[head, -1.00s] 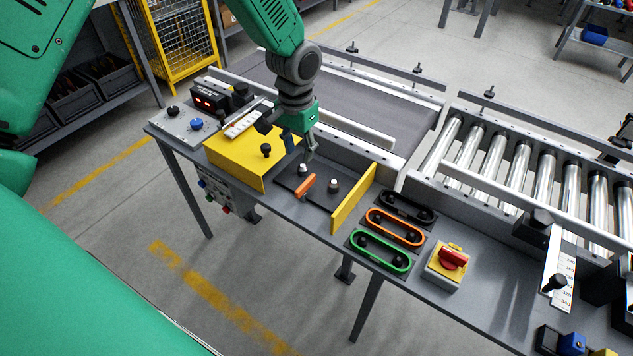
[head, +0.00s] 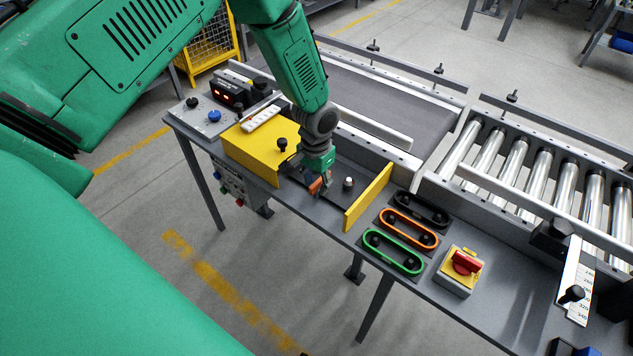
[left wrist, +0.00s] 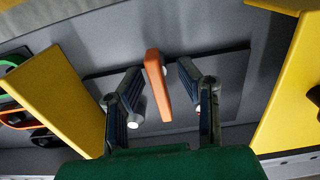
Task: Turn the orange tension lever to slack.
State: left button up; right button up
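The orange tension lever (head: 315,186) sits on a dark plate between two yellow guards, partly hidden by my left gripper (head: 321,182) in the head view. In the left wrist view the orange lever (left wrist: 157,82) stands between the two spread fingers of my left gripper (left wrist: 158,75). A gap shows on each side, so the gripper is open around the lever and not clamped on it. The dark plate (left wrist: 228,75) lies behind it. A pale-topped peg (head: 348,183) stands right of the lever in the head view. My right gripper is not in view.
A yellow box guard (head: 250,150) stands left of the lever and a yellow upright plate (head: 368,197) stands right. Black, orange and green belts (head: 393,252) lie further right, beside a red rotary switch (head: 465,262). A conveyor (head: 395,107) runs behind.

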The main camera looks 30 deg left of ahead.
pick_arm(q)
jog(key=shift+d, duration=0.15)
grip_shut()
jog(key=shift+m, duration=0.3)
jog(key=m+p, duration=0.1)
jog(key=m, duration=0.2)
jog(key=shift+w+r+m, duration=0.1)
jog(key=shift+m, duration=0.2)
jog(key=m, duration=0.4)
jog(key=shift+p, duration=0.3)
jog(key=m, duration=0.5)
jog(key=shift+w+a+m, duration=0.15)
jog(key=shift+a+m, duration=0.05)
jog(key=shift+m, duration=0.2)
jog(key=shift+w+r+m+p, duration=0.1)
jog(key=shift+m+p, duration=0.2)
jog(key=shift+m, duration=1.6)
grip_release()
